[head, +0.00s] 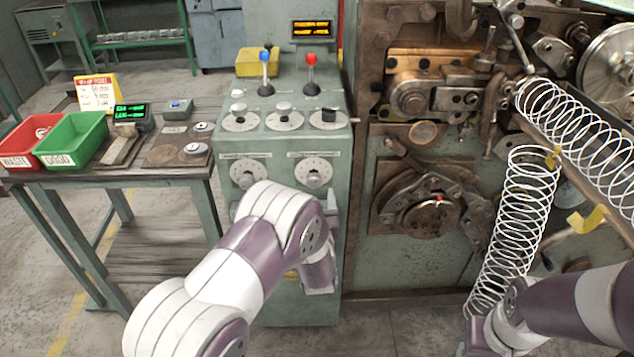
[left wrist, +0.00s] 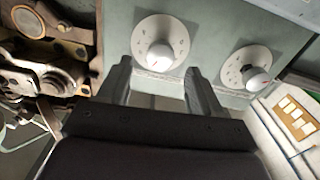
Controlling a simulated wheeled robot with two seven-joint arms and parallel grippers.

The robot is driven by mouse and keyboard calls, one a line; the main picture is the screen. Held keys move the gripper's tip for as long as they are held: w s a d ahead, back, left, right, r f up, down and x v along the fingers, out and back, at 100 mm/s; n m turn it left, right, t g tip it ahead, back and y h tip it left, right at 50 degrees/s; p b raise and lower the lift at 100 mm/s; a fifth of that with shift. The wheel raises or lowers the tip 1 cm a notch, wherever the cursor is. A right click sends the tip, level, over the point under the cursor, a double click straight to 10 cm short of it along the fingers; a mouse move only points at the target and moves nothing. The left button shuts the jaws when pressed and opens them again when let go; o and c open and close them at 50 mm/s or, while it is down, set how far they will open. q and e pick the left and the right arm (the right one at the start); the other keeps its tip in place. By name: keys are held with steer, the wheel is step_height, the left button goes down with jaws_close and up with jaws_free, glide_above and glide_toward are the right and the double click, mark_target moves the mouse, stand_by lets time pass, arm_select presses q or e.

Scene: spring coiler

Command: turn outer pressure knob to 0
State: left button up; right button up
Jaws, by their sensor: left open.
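Two white knobs on round numbered dials sit on the front of the green control cabinet (head: 262,146), a left knob (head: 246,180) and a right knob (head: 313,179). Their labels and numbers are too small to read, so I cannot tell which is outer pressure. In the left wrist view, which looks turned over, the right knob (left wrist: 158,57) lies beyond and between the fingertips of my open, empty left gripper (left wrist: 156,73). The left knob (left wrist: 252,77) is to the side. In the head view my left arm hides most of this gripper. My right gripper is out of view.
On the cabinet top are a blue lever (head: 265,70), a red lever (head: 311,72) and several dials. A bench (head: 130,170) on the left holds a red bin (head: 28,138) and a green bin (head: 72,142). The coiling machine (head: 415,258) and large springs (head: 520,215) are right.

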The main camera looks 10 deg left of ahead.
mark_target(315, 184)
arm_select(q)
steer(key=x, duration=0.6)
steer(key=shift+w+a+f, duration=0.1)
steer(key=shift+a, duration=0.05)
steer(key=shift+w, duration=0.15)
steer(key=c, duration=1.1)
steer(key=shift+o, duration=0.2)
